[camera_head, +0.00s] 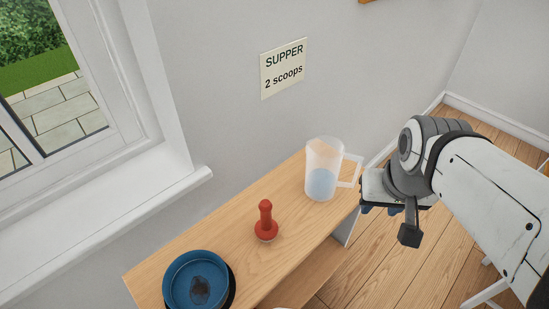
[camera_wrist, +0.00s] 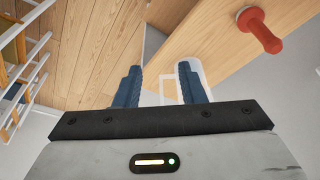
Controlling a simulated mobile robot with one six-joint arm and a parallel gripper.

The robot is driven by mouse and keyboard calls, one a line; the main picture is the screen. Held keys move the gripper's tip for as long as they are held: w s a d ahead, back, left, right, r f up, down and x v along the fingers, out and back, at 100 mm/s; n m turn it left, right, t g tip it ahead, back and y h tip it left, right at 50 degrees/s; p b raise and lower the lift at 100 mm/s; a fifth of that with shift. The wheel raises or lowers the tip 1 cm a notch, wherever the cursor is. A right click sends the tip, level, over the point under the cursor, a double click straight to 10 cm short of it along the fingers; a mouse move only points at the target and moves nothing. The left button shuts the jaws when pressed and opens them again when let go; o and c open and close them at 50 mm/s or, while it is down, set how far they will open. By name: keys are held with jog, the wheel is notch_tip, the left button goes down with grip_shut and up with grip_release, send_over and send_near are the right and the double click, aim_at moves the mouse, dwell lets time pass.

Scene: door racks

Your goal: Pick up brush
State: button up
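A red object (camera_head: 265,222) with an upright knobbed handle and a wider round base stands on the wooden shelf top. It is the only thing that could be the brush; I see no bristles. It also shows at the upper right of the wrist view (camera_wrist: 261,31). My gripper (camera_head: 383,209) hangs beside the right end of the shelf, apart from the red object. In the wrist view its two blue fingers (camera_wrist: 160,72) are spread, with nothing held between them.
A translucent jug (camera_head: 321,171) with bluish contents stands on the shelf's right end, its handle close to my gripper. A blue bowl (camera_head: 185,269) with a dark patch sits at the left end. A "SUPPER 2 scoops" sign (camera_head: 284,69) hangs on the wall. Wooden floor (camera_head: 400,265) lies right.

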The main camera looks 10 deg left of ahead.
jog(key=shift+o, duration=0.7)
jog(key=shift+w+a, duration=0.1)
jog(key=shift+a, duration=0.05)
jog(key=shift+o, duration=0.9)
jog(key=w+a+f+g, duration=0.1)
jog(key=w+a, duration=0.4)
jog(key=a, duration=0.1)
jog(key=shift+w+a+f+n, duration=0.2)
jog(key=shift+a+f+n, duration=0.1)
jog(key=shift+a, duration=0.1)
jog(key=g, duration=0.2)
send_over(266, 210)
jog(key=w, duration=0.2)
jog(key=f, duration=0.3)
jog(key=f+p, duration=0.1)
jog(key=f, duration=0.2)
jog(key=shift+a+f, duration=0.2)
jog(key=shift+f, duration=0.2)
jog(key=f+p, duration=0.1)
jog(key=f, duration=0.6)
jog(key=shift+s, duration=0.2)
jog(key=shift+f, duration=0.45)
jog(key=c, duration=1.1)
